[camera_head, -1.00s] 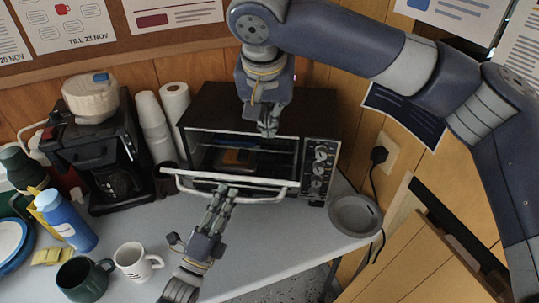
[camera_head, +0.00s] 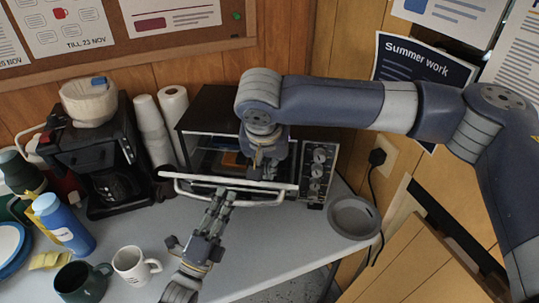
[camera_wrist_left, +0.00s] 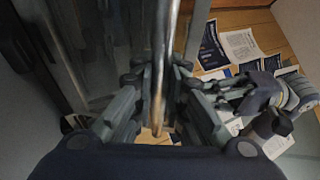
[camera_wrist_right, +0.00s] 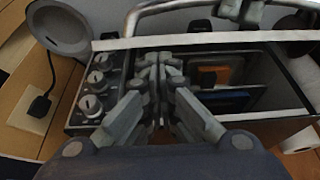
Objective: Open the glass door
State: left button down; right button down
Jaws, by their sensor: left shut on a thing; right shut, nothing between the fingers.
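The oven (camera_head: 215,98) stands against the wall with its glass door (camera_head: 190,179) tilted partly open at the top. Orange and blue items (camera_wrist_right: 222,76) show inside. My left gripper (camera_head: 221,196) is shut on the door's curved metal handle (camera_head: 265,203); the handle bar (camera_wrist_left: 161,60) runs between its fingers in the left wrist view. My right gripper (camera_head: 263,176) is shut and empty, with its fingertips at the gap between the door's light top edge (camera_wrist_right: 205,38) and the oven front. I cannot tell whether it touches the door.
A coffee maker (camera_head: 90,150), stacked cups (camera_head: 153,125) and a paper roll (camera_head: 174,108) stand left of the oven. A blue bottle (camera_head: 65,225) and two mugs (camera_head: 132,265) are at the front left. A round grey dish (camera_head: 354,217) lies at the right. The table front is clear.

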pick_arm(q)
jog(key=shift+a, duration=0.1)
pick_arm(e)
jog(key=shift+s, duration=0.1)
jog(key=shift+s+a+f, duration=0.1)
jog(key=shift+s+f, duration=0.25)
jog(key=shift+s, duration=0.25)
pick_arm(q)
jog(key=c, duration=1.6)
grip_release()
jog(key=shift+w, duration=0.1)
pick_arm(e)
jog(key=shift+w, duration=0.1)
